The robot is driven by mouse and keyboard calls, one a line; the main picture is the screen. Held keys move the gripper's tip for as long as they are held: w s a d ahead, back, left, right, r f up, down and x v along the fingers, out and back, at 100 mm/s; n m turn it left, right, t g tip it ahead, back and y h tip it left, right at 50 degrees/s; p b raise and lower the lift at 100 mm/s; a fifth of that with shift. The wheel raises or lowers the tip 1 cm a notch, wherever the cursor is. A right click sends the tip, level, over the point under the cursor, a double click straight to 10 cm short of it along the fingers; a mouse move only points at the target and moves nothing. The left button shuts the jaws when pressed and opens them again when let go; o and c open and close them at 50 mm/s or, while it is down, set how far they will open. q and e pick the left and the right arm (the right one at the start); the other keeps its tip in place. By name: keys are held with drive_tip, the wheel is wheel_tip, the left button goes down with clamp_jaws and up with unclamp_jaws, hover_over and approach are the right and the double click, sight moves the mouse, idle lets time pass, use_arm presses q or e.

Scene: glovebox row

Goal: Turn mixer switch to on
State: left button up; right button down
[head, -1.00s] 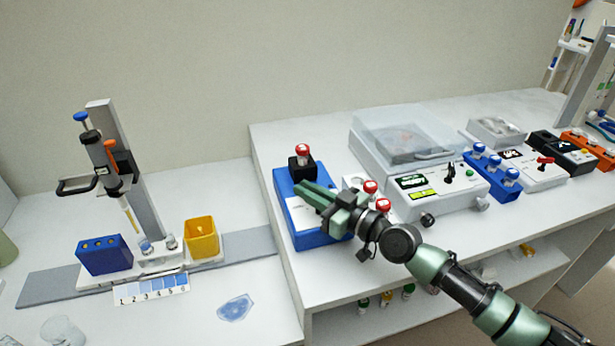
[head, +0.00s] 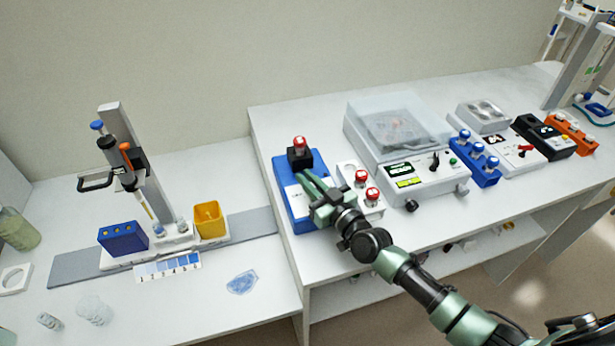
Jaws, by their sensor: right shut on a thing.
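The mixer is a blue box (head: 284,181) with a pale front panel. It stands at the left end of the raised bench. A black holder (head: 299,160) at its back carries a red-capped vial (head: 299,143). My right gripper (head: 303,175) reaches over the mixer from the lower right. Its green fingers are close together just in front of the black holder, shut on a small part. That part is most likely the mixer switch, but the fingers hide it, and its position cannot be read. My left gripper is not in view.
A white rack (head: 348,172) with red-capped vials stands close right of my gripper. Further right are a clear-lidded machine (head: 400,135), a blue vial rack (head: 466,160) and a device with a red switch (head: 525,148). On the lower left bench stands a pipette stand (head: 140,165).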

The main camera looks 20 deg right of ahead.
drive_tip(key=shift+w+r, duration=0.1)
drive_tip(key=shift+r, duration=0.1)
drive_tip(key=c, duration=1.5)
unclamp_jaws()
drive_tip(key=shift+f, duration=0.15)
drive_tip(key=b+v, duration=0.1)
drive_tip(key=v, duration=0.6)
drive_tip(key=shift+s+d, duration=0.15)
drive_tip(key=shift+s, duration=0.2)
drive_tip(key=shift+s, duration=0.1)
